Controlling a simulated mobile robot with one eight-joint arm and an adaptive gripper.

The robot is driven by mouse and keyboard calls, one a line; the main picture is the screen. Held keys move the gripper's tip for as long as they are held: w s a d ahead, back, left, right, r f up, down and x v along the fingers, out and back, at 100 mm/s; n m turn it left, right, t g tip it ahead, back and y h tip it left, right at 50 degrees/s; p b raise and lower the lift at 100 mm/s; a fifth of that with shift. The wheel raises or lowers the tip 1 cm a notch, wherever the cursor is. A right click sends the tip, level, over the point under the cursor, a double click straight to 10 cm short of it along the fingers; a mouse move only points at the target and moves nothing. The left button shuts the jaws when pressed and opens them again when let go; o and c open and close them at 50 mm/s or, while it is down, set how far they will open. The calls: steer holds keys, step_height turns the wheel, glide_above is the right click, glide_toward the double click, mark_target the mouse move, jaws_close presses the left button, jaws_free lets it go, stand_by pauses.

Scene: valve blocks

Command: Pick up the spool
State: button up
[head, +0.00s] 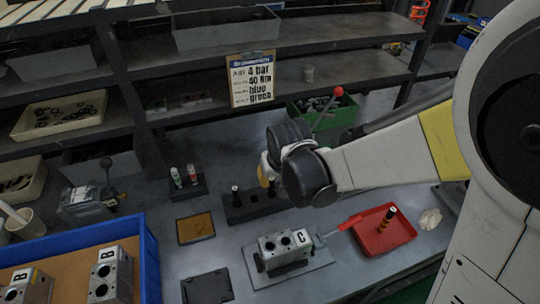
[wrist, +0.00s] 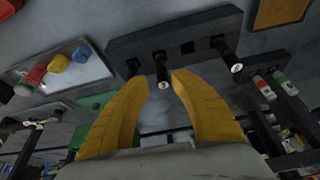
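One spool (wrist: 161,68) stands just beyond and between the tips of my gripper (wrist: 161,80). The yellow fingers are apart, and I see no clear contact with it. My arm hides part of the rack.
A red tray (head: 371,243) at right holds a dark rod with orange bands. Valve block C (head: 284,246) sits on a plate in front of the rack. A small stand (head: 188,187) with two vials is left. A blue-edged bin (head: 148,254) holds blocks B.

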mark_target(273, 184)
steer(key=b+x, duration=0.1)
steer(key=x, duration=0.2)
steer(key=b+x, duration=0.2)
steer(key=x, duration=0.1)
steer(key=shift+s+a+f, duration=0.1)
steer(key=shift+a+f, duration=0.05)
steer(key=shift+f, duration=0.25)
steer(key=shift+r, duration=0.1)
jaws_close()
